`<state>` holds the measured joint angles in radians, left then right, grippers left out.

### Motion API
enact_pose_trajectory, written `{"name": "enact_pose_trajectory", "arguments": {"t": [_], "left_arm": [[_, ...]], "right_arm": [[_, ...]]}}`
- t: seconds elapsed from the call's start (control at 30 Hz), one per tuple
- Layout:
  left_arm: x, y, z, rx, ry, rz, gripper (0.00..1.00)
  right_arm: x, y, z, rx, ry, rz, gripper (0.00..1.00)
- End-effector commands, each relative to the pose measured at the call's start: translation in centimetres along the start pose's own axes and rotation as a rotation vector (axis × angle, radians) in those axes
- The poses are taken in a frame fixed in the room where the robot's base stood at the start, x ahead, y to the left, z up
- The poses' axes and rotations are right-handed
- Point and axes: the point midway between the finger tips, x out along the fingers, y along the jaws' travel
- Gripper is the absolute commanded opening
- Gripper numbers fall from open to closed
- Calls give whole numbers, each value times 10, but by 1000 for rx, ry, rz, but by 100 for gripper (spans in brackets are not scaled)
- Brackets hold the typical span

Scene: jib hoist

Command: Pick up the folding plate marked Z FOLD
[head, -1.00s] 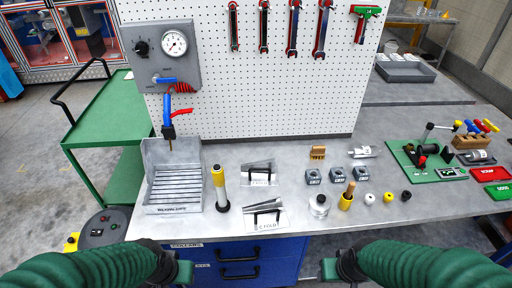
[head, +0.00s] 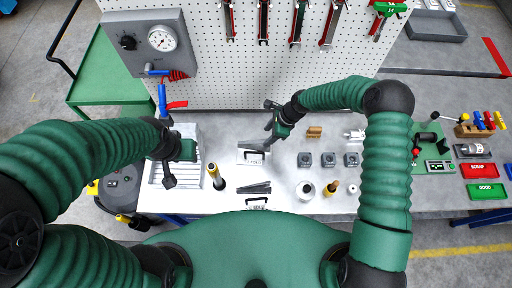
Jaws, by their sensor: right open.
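Two folding plates with black handles and white labels lie on the grey workbench (head: 300,200). The rear plate (head: 251,157) lies below the pegboard. The front plate (head: 256,203) lies nearer to me, partly cut off by my green body. The labels are too small to read surely; an earlier view suggests Z FOLD on the front one. My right gripper (head: 270,118) is open and empty, above and just behind the rear plate, apart from it. My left gripper (head: 167,160) is over the grey slotted tray (head: 158,181); its opening is unclear.
A yellow-and-black cylinder (head: 216,177) stands left of the plates. The pegboard (head: 250,70) rises behind. Red (head: 479,171) and green (head: 487,191) trays lie far right.

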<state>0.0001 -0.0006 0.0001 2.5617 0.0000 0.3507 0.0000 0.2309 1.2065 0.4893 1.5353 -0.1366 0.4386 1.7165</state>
Motion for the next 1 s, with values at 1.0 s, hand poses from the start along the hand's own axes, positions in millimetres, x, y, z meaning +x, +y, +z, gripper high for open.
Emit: {"name": "enact_pose_trajectory", "arguments": {"t": [1.0], "left_arm": [[80,0,18,0,2,0,36]], "right_arm": [[108,-3,6,-5,4,-1,31]]}}
